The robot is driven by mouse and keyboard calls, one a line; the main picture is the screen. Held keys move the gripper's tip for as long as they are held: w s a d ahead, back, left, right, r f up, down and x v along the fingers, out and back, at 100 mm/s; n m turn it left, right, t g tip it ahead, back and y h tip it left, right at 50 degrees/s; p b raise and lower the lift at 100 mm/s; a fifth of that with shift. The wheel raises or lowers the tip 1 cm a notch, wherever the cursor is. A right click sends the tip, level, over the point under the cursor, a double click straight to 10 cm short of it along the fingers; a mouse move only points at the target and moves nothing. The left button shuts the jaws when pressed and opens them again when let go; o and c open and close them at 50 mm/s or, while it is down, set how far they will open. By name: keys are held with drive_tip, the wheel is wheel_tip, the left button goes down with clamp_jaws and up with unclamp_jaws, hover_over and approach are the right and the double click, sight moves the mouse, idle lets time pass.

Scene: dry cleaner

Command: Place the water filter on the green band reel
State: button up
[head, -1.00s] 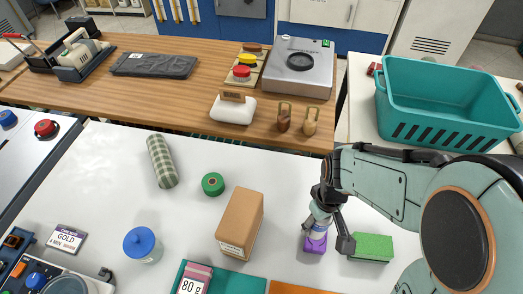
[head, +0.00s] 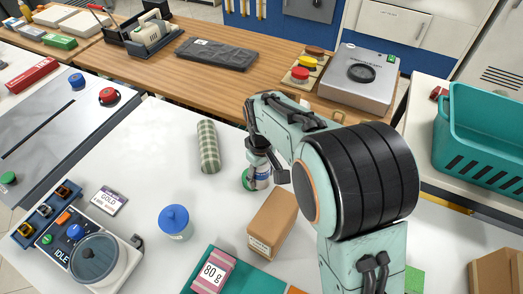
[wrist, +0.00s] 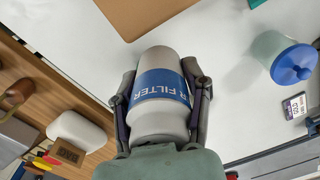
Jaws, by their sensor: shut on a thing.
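The water filter (head: 259,174) is a pale cylinder with a blue label. In the wrist view the water filter (wrist: 158,98) sits between both fingers, with the word FILTER readable. My gripper (head: 264,170) is shut on it over the white table, and in the wrist view my gripper (wrist: 160,108) grips its sides. The green band reel (head: 245,180) shows only as a green edge at the filter's lower left; the filter covers the rest. I cannot tell whether the filter touches the reel or hovers above it. The reel is hidden in the wrist view.
A brown box (head: 272,224) stands just in front of the filter. A checked roll (head: 208,147) lies behind left, and a blue-lidded jar (head: 175,222) stands front left. A pink 80 g pack (head: 212,271) is near the front. Table space left of the reel is clear.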

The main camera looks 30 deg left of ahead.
drive_tip(key=w+a+f, duration=0.4)
drive_tip(key=f, duration=0.1)
drive_tip(key=w+a+f, duration=0.1)
drive_tip(key=w+f, duration=0.1)
drive_tip(key=shift+w+a+f, duration=0.25)
drive_tip(key=shift+w+a, duration=0.1)
drive_tip(key=shift+a, duration=0.05)
drive_tip(key=shift+w+a+f, duration=0.1)
drive_tip(key=shift+f, duration=1.6)
drive_tip(key=shift+f, duration=0.1)
drive_tip(key=o, duration=1.2)
drive_tip(key=shift+o, duration=0.2)
